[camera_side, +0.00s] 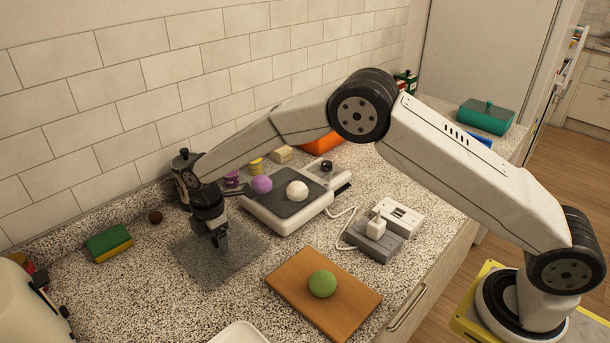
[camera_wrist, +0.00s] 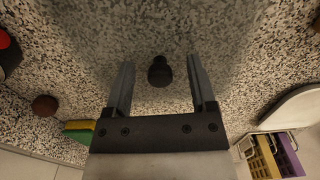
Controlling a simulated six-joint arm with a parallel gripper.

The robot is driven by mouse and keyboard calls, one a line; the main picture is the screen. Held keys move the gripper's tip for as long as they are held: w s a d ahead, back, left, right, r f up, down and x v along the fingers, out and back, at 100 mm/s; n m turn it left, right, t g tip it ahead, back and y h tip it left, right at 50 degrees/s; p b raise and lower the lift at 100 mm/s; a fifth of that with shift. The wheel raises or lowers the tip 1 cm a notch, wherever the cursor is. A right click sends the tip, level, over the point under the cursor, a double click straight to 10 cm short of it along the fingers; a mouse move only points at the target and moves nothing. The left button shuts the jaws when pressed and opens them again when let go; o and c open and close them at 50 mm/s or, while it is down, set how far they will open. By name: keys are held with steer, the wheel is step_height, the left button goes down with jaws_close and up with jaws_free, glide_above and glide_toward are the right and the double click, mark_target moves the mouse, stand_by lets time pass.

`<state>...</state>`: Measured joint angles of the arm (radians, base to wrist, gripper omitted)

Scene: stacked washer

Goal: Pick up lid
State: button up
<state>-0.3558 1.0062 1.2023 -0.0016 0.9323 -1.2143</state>
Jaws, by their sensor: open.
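The lid (camera_side: 196,260) looks like a see-through grey sheet lying flat on the speckled counter in the side view. In the wrist view its clear pane (camera_wrist: 90,45) darkens the counter, and its black knob (camera_wrist: 160,72) stands near the middle. My gripper (camera_side: 222,243) points down over the lid. In the wrist view my gripper (camera_wrist: 161,66) is open, with one finger on each side of the knob and visible gaps to both. In the side view the gripper hides the knob. I cannot tell exactly how high the fingertips are relative to it.
A green and yellow sponge (camera_side: 110,243) and a small brown ball (camera_side: 155,217) lie left of the lid. A dark metal canister (camera_side: 181,172) stands behind my gripper. A scale (camera_side: 285,212) with balls is right. A wooden board (camera_side: 300,296) with a green ball (camera_side: 322,284) lies in front.

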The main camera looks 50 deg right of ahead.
jaws_close()
steer(key=shift+r, duration=0.2)
steer(key=shift+r, duration=0.55)
steer(key=s+d+r, duration=0.4)
steer(key=s+r, duration=0.7)
steer(key=s, duration=0.2)
steer(key=shift+s+r, duration=0.2)
steer(key=shift+r, duration=0.05)
